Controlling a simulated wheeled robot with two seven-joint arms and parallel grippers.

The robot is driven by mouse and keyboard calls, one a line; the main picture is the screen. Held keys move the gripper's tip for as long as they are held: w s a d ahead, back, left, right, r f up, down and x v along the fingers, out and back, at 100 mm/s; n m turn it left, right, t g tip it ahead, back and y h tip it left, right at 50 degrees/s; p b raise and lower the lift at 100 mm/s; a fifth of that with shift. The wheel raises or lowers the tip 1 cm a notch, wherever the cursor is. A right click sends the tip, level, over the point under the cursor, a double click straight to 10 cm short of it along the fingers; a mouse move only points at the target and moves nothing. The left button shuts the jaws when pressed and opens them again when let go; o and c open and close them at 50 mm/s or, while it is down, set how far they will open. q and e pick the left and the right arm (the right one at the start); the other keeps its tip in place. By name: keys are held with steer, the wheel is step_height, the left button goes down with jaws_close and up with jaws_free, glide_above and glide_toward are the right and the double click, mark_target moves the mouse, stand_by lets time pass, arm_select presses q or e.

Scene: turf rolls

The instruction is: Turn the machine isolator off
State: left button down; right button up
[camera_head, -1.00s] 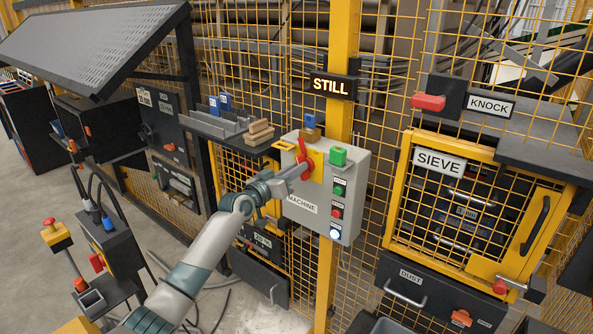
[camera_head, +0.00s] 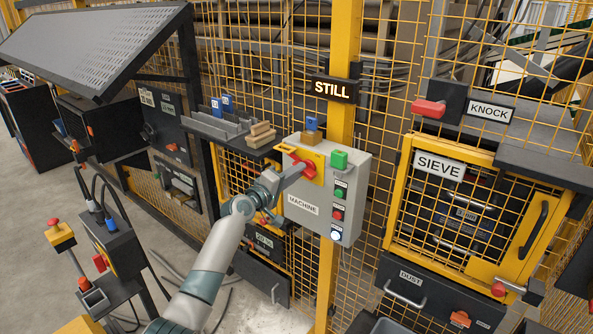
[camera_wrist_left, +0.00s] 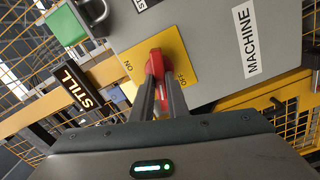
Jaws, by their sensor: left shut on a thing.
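The machine isolator is a red rotary handle (camera_head: 309,168) on a yellow plate (camera_head: 318,158), at the upper left of the grey MACHINE box (camera_head: 352,187). My left gripper (camera_head: 299,173) reaches it from the left and is shut on the handle. In the left wrist view the red handle (camera_wrist_left: 156,66) sits between the two dark fingertips (camera_wrist_left: 160,88). The yellow plate there carries an ON label (camera_wrist_left: 128,67) and an OFF label (camera_wrist_left: 183,80). The fingers hide part of the handle. My right gripper is not in view.
A lit STILL sign (camera_head: 332,88) hangs on the yellow post. Yellow mesh fencing stands behind.

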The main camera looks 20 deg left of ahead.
arm_select(q)
steer(key=shift+f+n+p, duration=0.15)
steer(key=shift+n+p, duration=0.4)
steer(key=shift+n, duration=1.15)
steer(key=c, duration=1.7)
jaws_free()
steer(key=shift+a, duration=0.1)
steer(key=shift+s, duration=0.1)
steer(key=b+v, duration=0.3)
steer(key=v, duration=1.4)
steer(key=shift+s, duration=0.1)
